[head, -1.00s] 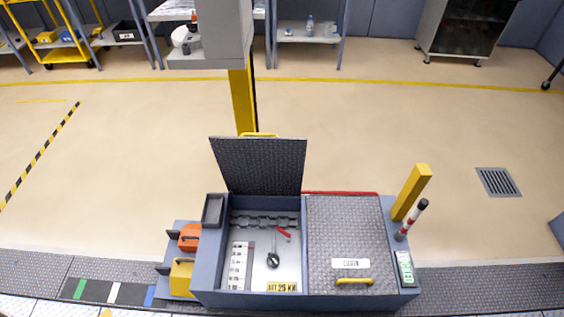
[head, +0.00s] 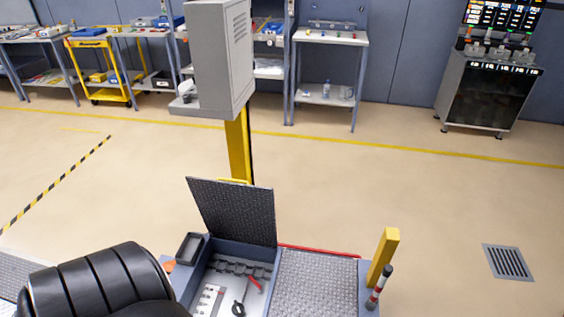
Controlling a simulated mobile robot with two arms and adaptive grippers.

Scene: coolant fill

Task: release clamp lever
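The clamp lever with a red handle (head: 253,283) sits inside the open left compartment of the blue-grey cabinet (head: 226,249), toward the bottom of the head view. Its dark lower part (head: 239,308) is near the picture's bottom edge. The compartment's dark textured lid (head: 235,210) stands raised behind it. A large black ribbed part of my arm fills the lower left and covers the cabinet's left side. Neither of my grippers is in view.
The closed textured lid (head: 318,285) covers the cabinet's right half. A yellow column (head: 238,150) carrying a grey box (head: 222,60) rises behind. The floor on the right is open around a drain grate (head: 508,262).

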